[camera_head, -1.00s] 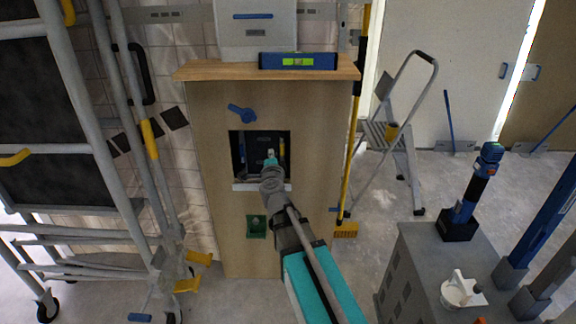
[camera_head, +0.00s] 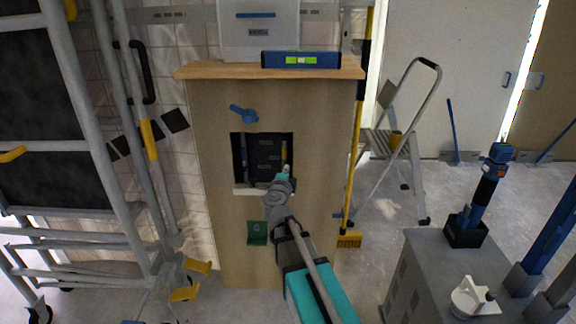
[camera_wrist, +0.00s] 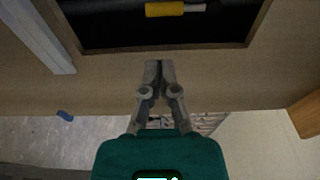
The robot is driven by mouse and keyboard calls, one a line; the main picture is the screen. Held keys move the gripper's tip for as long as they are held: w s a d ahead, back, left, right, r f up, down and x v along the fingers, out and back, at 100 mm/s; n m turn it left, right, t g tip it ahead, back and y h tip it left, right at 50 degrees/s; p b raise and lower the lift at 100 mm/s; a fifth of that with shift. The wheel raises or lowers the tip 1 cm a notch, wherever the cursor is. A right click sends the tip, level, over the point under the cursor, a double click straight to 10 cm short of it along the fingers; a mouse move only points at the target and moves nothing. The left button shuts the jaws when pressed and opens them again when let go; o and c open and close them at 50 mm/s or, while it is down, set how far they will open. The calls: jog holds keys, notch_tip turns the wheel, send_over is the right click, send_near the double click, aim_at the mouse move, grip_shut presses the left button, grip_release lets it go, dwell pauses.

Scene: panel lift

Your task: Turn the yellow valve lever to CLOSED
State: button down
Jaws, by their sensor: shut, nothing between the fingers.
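The yellow valve lever (camera_head: 284,151) shows as a narrow upright yellow strip at the right side of the dark recess in the wooden panel. In the wrist view, its yellow grip (camera_wrist: 164,9) lies crosswise near the top edge, with a pale stem to its right. My gripper (camera_head: 286,171) is at the lower right of the recess opening in the head view. In the wrist view, my gripper (camera_wrist: 158,64) is shut and empty, its tips over the wooden face below the recess, apart from the lever. The lever's lower part is hard to make out in the head view.
The wooden panel (camera_head: 215,220) has a blue handle (camera_head: 243,114) above the recess and a green box (camera_head: 257,232) below. A spirit level (camera_head: 300,60) lies on its top shelf. Scaffolding (camera_head: 75,100) stands left; a stepladder (camera_head: 400,135) and grey cabinet (camera_head: 425,265) stand right.

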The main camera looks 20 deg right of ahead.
aim_at(284, 149)
jog(key=x, duration=0.9)
jog(key=shift+w+d, duration=0.15)
jog(key=shift+w, duration=0.15)
jog(key=shift+d, duration=0.2)
